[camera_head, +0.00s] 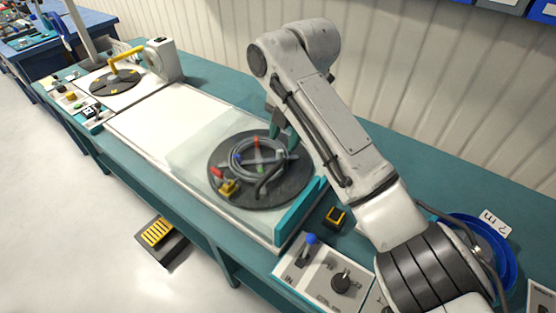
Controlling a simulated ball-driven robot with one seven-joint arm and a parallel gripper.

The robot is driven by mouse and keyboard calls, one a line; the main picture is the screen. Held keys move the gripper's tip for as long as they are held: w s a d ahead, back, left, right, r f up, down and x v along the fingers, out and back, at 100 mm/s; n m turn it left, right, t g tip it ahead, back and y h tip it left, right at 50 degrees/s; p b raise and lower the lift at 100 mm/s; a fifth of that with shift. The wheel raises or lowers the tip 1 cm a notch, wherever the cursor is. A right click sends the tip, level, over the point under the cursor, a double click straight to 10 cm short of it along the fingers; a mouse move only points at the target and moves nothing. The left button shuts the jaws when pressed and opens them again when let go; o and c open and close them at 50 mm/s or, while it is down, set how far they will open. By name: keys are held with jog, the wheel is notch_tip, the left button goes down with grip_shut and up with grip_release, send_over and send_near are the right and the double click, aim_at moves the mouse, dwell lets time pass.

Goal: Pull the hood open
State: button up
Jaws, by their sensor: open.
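The hood (199,155) is a clear, see-through cover over the round dark turntable (265,198) on the bench. A teal bar (299,212) runs along its right edge. Under the hood a coil of grey cable (245,165) lies on the turntable, with small coloured parts around it. My gripper (281,124), with teal fingers, is open at the far side of the hood, away from the teal bar. It is partly hidden behind my arm, and I cannot tell whether it touches the hood.
A control panel (318,272) with a blue-knobbed lever and a black knob is at the front right. A blue reel (478,240) lies right of my arm. A second turntable (114,84) with a yellow arm stands far left. A yellow-black pedal (158,233) is on the floor. The wall runs behind.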

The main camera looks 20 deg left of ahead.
aim_at(277, 166)
jog(key=f, duration=0.3)
jog(key=a+f+p, duration=0.1)
jog(key=f, duration=0.5)
jog(key=shift+w+a+f, duration=0.2)
jog(key=shift+a+f, duration=0.2)
grip_shut()
